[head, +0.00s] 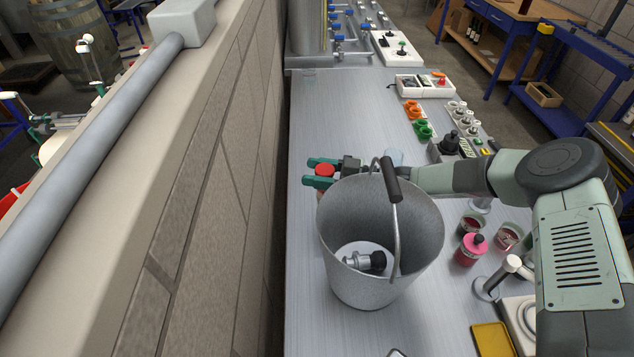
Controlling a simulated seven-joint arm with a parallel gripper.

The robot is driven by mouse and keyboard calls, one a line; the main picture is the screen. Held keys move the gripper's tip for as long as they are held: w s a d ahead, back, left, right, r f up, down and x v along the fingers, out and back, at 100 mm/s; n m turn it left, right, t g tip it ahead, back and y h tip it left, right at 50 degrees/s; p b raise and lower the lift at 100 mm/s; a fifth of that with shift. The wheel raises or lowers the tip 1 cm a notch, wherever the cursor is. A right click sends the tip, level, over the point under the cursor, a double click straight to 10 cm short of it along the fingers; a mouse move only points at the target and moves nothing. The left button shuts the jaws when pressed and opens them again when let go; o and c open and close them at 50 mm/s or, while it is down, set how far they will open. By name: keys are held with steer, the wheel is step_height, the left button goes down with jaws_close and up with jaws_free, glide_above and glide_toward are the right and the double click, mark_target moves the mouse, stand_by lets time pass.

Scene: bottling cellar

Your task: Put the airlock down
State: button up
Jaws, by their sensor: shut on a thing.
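My gripper (313,172) has green fingers and reaches leftward behind the metal bucket, near the bench's left edge. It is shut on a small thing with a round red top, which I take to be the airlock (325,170). The airlock's lower part is mostly hidden by the bucket rim, so I cannot tell whether it touches the bench.
The grey bucket (345,235), its handle raised, stands in front of my gripper and holds a metal fitting (366,261). Orange (413,110) and green (423,130) clips lie behind, right. A wall (215,190) runs along the left.

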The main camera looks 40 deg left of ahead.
steer(key=shift+f, duration=1.75)
steer(key=shift+f, duration=0.1)
steer(key=o, duration=1.3)
steer(key=shift+o, duration=0.2)
steer(key=v, duration=1.2)
